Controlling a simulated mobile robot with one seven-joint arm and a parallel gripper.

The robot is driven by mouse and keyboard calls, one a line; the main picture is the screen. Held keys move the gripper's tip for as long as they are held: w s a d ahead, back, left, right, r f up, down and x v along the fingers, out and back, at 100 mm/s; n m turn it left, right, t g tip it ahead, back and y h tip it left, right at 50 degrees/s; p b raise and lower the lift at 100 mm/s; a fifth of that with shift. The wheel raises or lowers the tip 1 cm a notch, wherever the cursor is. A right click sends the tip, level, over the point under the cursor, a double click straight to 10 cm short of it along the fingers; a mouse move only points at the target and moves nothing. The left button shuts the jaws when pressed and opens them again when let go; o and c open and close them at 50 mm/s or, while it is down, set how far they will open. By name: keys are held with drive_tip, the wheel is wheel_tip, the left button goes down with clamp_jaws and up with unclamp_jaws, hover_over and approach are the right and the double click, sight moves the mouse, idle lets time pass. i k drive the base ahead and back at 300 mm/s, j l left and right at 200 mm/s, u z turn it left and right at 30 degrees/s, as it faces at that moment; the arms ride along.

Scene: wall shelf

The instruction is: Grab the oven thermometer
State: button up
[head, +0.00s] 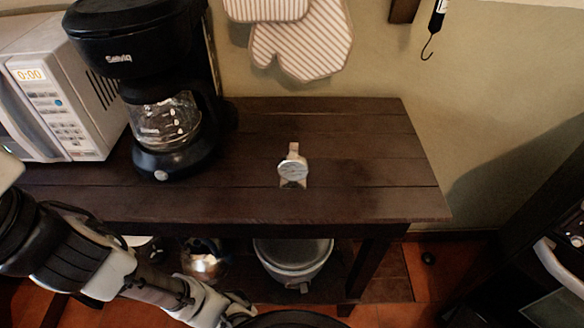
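The oven thermometer (293,170) stands on the dark wooden table (375,150), right of the coffee maker. It has a round pale dial, a tab on top and a small base, and looks upright. My arm comes in from the left edge and runs low across the front of the table. My gripper (240,312) is at the bottom of the picture, below and in front of the tabletop, well apart from the thermometer. Its fingers are small and partly cut off near the lower edge, so I cannot tell whether they are open.
A black coffee maker (150,60) with a glass carafe and a white microwave (60,110) stand at the left. Striped oven mitts (305,45) hang on the wall. A pot (293,260) sits on the lower shelf. The tabletop around the thermometer is clear.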

sight(293, 170)
drive_tip(key=j+z, duration=0.8)
drive_tip(key=k+j+z, duration=0.15)
drive_tip(key=j+z, duration=0.25)
